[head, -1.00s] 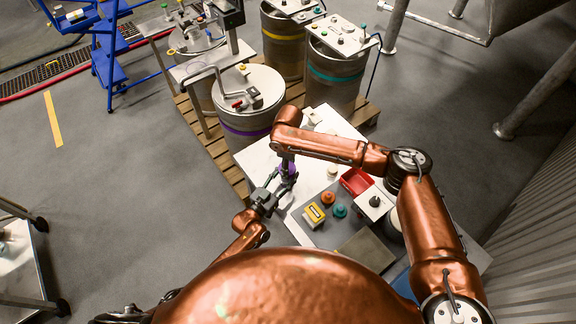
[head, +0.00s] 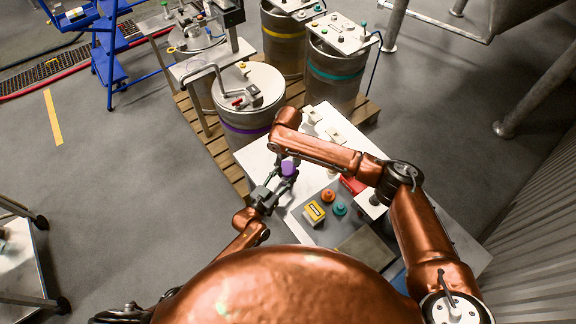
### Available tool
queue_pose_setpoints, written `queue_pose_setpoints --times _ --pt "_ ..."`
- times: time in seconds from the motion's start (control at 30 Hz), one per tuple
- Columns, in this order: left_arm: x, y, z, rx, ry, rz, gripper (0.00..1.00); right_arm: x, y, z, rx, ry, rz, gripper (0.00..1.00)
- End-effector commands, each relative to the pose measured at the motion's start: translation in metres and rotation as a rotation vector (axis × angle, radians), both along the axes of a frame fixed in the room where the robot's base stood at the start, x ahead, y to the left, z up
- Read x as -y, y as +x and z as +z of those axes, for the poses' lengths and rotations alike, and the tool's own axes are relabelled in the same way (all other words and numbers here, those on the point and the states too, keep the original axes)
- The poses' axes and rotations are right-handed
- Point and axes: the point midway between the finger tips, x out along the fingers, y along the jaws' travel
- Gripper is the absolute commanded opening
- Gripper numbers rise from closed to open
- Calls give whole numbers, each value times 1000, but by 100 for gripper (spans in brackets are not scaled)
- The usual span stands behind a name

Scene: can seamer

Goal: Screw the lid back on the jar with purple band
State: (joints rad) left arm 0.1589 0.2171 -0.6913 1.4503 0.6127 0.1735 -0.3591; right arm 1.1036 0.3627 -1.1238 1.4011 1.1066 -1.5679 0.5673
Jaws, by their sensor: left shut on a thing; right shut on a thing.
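The jar with the purple band (head: 288,169) is upright over the white table, as far as I can tell, and only its purple part shows clearly. My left gripper (head: 283,183) comes up from the lower left and is shut on the jar. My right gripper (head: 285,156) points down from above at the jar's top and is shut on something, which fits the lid. The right wrist and fingers hide the lid, so I cannot tell how it sits on the jar.
A purple-banded drum (head: 245,128) stands behind on a pallet. The table's left edge is near my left gripper.

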Motion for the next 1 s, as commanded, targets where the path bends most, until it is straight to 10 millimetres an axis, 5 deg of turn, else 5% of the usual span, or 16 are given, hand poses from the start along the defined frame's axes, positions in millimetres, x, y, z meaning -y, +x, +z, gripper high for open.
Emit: queue_pose_setpoints --times 1.0 --pt "-3 1 -2 -4 2 3 0 -14 3 -2 -12 -12 -2621 37"
